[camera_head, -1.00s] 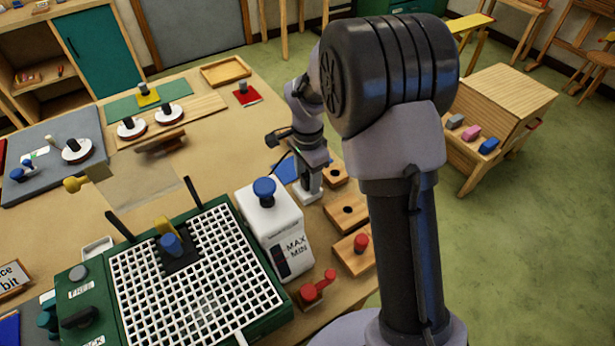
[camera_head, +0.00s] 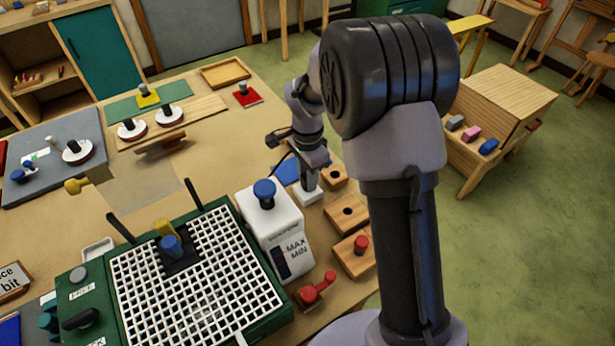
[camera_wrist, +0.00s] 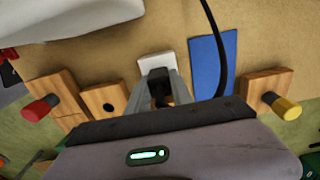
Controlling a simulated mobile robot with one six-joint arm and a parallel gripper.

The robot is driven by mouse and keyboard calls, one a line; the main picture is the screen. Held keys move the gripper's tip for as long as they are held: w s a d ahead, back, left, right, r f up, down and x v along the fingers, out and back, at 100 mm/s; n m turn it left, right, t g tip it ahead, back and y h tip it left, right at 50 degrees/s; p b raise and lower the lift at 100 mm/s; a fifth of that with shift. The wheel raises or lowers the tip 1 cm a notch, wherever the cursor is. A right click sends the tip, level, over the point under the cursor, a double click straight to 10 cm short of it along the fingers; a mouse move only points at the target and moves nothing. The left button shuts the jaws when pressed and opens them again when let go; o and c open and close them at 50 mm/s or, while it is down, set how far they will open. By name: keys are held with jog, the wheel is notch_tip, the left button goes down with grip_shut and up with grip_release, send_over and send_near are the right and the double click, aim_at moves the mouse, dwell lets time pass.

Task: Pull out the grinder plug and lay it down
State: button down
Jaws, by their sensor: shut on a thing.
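My gripper (camera_wrist: 161,88) is shut on the black plug (camera_wrist: 158,86), which shows between the fingers in the wrist view. The white socket block (camera_wrist: 157,60) is right behind the plug in that view, and in the head view (camera_head: 309,196) it lies under my gripper. Whether the plug's pins are in the socket or just clear of it is hidden. A black cable (camera_wrist: 218,45) curves at the right of the wrist view. A blue mat (camera_wrist: 211,66) lies flat beside the socket; it also shows in the head view (camera_head: 287,170).
Wooden blocks stand close to the socket: one with a hole (camera_wrist: 104,98), one with a red peg (camera_head: 360,246), one with a yellow peg (camera_wrist: 270,82). A white box with a blue knob (camera_head: 280,231) and a green machine with a white grid (camera_head: 195,280) stand nearby.

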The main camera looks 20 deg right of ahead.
jog(key=shift+r+p, duration=0.4)
jog(key=shift+r, duration=0.3)
dwell(0.3)
jog(key=shift+r+p, duration=0.4)
jog(key=shift+r, duration=0.2)
